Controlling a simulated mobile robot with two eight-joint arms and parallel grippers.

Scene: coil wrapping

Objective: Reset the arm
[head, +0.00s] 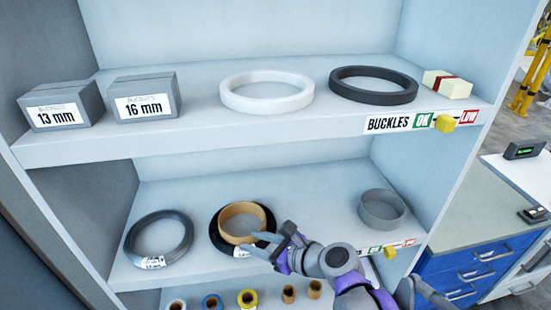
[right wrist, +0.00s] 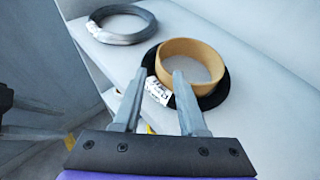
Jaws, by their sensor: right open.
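My right gripper (head: 262,243) reaches in from the lower right of the head view, at the front of the lower shelf. It is open, with nothing between its fingers. In the right wrist view its two grey fingers (right wrist: 159,75) point toward a tan ring (right wrist: 192,62) lying on a black coil (right wrist: 214,98). In the head view the tan ring (head: 228,238) and black coil (head: 217,238) are just beyond the fingertips and partly hidden by them. I cannot tell whether the fingers touch the coil. My left gripper is not in view.
A grey coil (head: 130,243) and a grey ring (head: 382,219) lie on the lower shelf. The upper shelf (head: 205,128) holds two boxes, a white ring (head: 240,103), a black ring (head: 400,97) and a small block. Several small rolls stand below. A blue drawer cabinet (head: 440,265) is at right.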

